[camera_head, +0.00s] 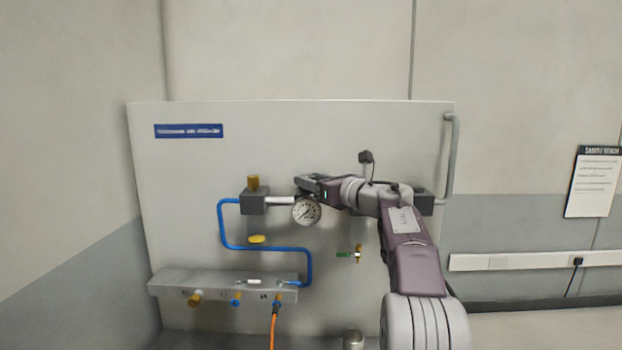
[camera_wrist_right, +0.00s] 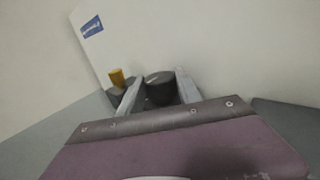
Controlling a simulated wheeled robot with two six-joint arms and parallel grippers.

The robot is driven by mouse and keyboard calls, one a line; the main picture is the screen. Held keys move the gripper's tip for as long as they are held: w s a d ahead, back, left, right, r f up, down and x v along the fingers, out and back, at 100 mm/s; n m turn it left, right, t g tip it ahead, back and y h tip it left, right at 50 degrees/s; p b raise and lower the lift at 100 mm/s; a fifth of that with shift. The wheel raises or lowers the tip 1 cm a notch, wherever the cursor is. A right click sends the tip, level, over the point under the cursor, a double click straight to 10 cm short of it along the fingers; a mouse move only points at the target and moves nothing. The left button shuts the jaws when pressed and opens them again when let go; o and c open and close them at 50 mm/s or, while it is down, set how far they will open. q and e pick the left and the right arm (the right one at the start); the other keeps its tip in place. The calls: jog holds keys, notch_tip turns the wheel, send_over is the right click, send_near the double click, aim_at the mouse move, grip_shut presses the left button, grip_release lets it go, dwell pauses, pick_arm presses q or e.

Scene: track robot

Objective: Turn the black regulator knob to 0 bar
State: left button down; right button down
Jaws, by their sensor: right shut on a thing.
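The black regulator knob (camera_wrist_right: 160,88) sits between the two fingers of my right gripper (camera_wrist_right: 158,92) in the right wrist view, and the fingers are shut on it. In the head view my right gripper (camera_head: 306,184) reaches in from the right, just above the round white pressure gauge (camera_head: 306,211), and hides the knob. The gauge has a dark needle, but its reading is too small to tell. My left gripper is in neither view.
A brass-yellow knob on a grey block (camera_head: 254,201) stands left of the gauge. A blue pipe (camera_head: 222,225) runs down to a grey manifold (camera_head: 170,282) with several fittings and an orange hose (camera_head: 273,330). A grey pipe (camera_head: 450,150) edges the panel.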

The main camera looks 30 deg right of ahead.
jog(key=shift+n+y, duration=0.3)
jog(key=shift+y, duration=0.2)
jog(key=c, duration=0.8)
grip_release()
jog(key=shift+w, duration=0.1)
